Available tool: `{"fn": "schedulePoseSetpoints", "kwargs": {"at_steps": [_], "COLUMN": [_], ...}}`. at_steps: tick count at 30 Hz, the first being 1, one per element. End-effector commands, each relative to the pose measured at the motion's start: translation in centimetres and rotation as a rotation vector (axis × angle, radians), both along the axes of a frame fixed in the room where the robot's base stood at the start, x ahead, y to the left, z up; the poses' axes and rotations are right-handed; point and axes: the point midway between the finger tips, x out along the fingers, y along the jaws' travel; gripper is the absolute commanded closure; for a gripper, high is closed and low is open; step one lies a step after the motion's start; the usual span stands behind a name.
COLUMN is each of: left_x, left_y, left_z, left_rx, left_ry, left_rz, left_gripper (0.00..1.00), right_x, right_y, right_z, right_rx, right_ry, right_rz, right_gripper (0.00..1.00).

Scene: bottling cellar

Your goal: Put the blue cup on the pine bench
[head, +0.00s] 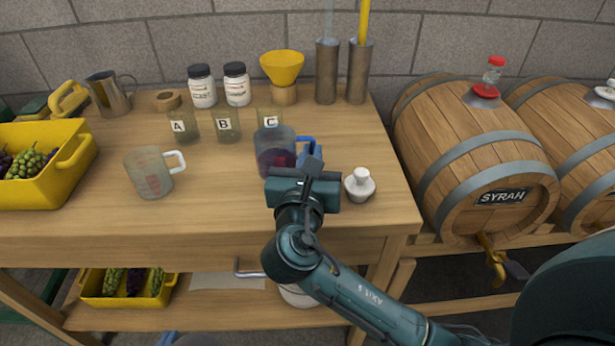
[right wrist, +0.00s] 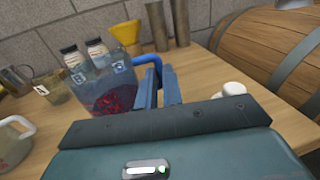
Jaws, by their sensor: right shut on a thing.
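The blue cup (head: 270,152) is a clear jug with a blue handle and dark red contents. It is upright, at or just above the right part of the pale wooden bench (head: 215,205), which I take for the pine bench; I cannot tell whether its base touches the top. My right gripper (head: 310,158) comes in from the front right and is shut on the handle. The right wrist view shows the cup (right wrist: 105,88) left of the blue fingers (right wrist: 160,88), with the handle between them. My left gripper is not in view.
A measuring jug with a white handle (head: 150,175) stands to the left, and a white lidded thing (head: 359,185) close to the right. Labelled glass jars (head: 226,125) stand behind. A yellow crate of grapes (head: 75,165) is far left. Barrels (head: 470,150) stand right. The front middle is clear.

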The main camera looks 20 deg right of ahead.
Motion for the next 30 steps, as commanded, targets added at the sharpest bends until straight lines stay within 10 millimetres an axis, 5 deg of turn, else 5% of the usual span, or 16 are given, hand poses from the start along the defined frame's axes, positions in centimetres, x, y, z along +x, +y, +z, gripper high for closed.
{"fn": "schedulePoseSetpoints", "kwargs": {"at_steps": [7, 20, 21, 30], "left_x": [-0.4, -0.7, -0.6, -0.6], "left_y": [0.6, 0.7, 0.7, 0.6], "left_z": [0.0, 0.4, 0.4, 0.2], "left_rx": [0.009, 0.008, 0.008, 0.010], "left_ry": [-0.040, -0.041, -0.041, -0.038], "left_rz": [0.011, 0.011, 0.011, 0.009], "left_gripper": [1.00, 1.00, 1.00, 1.00], "right_x": [0.0, 0.0, 0.0, 0.0], "right_y": [0.0, 0.0, 0.0, 0.0], "right_z": [-4.1, -4.6, -4.6, -4.6], "right_rx": [-0.003, -0.001, -0.002, -0.002], "right_ry": [0.003, 0.000, 0.001, 0.001], "right_rz": [0.001, 0.000, 0.000, 0.000], "right_gripper": [1.00, 1.00, 0.90, 0.70]}}
